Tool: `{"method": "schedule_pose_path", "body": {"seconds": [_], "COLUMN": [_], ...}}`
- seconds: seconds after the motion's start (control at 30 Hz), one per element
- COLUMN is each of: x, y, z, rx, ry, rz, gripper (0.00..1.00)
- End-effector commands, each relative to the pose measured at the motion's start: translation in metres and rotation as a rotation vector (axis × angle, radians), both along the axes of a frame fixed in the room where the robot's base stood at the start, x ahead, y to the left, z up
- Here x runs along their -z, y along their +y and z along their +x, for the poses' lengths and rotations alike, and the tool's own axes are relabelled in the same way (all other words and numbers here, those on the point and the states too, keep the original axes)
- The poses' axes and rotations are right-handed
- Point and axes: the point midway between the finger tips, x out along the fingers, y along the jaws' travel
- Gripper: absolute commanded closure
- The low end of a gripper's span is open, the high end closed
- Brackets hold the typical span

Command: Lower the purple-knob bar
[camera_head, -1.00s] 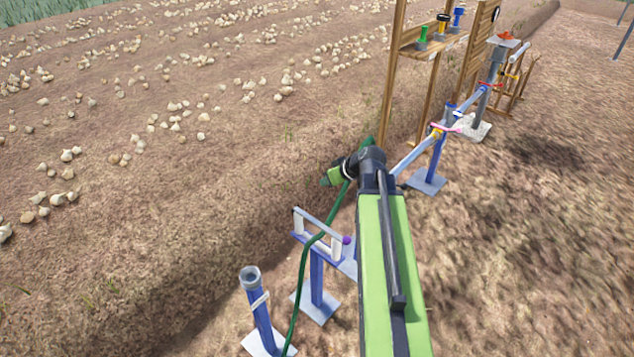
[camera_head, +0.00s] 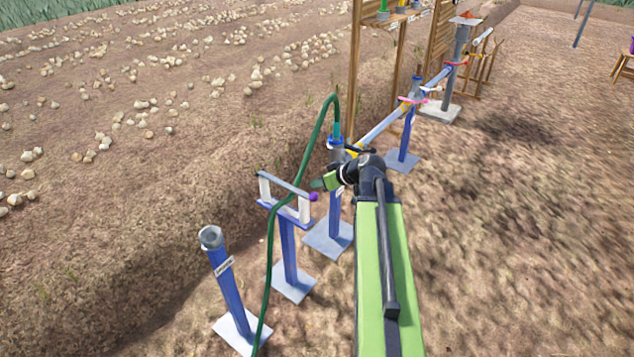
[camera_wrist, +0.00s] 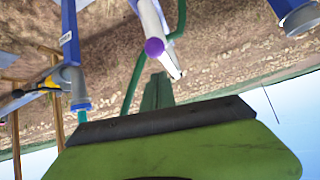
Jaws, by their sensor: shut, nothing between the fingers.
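The bar (camera_head: 284,183) is a thin light rod across the top of a blue stand (camera_head: 288,245) with two white uprights. A purple knob (camera_head: 313,197) is at its right end. My gripper (camera_head: 318,185) is shut and empty, its green tip just right of and slightly above the knob in the head view. In the wrist view the purple knob (camera_wrist: 154,47) shows just beyond the fingertip (camera_wrist: 158,90), with the pale bar assembly (camera_wrist: 155,30) behind it. I cannot tell whether the tip touches the knob; a small gap seems to show.
A dark green hose (camera_head: 268,265) runs in front of the stand and up to a blue post (camera_head: 335,190) just behind. A short blue pipe post (camera_head: 228,280) stands at front left. White pipes (camera_head: 380,128) lead to the back right. Open soil lies to the right.

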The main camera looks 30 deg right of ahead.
Motion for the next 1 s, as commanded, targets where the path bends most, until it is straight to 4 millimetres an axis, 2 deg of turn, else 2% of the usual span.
{"method": "schedule_pose_path", "body": {"seconds": [0.03, 0.33, 0.6, 1.0], "x": [0.018, 0.049, 0.058, 0.059], "y": [-0.001, -0.003, -0.004, -0.006], "z": [0.000, -0.003, -0.002, 0.003], "rx": [0.000, -0.005, -0.005, -0.004], "ry": [0.000, 0.007, 0.009, 0.016], "rz": [0.000, -0.003, -0.003, -0.002], "gripper": [1.00, 1.00, 1.00, 1.00]}}
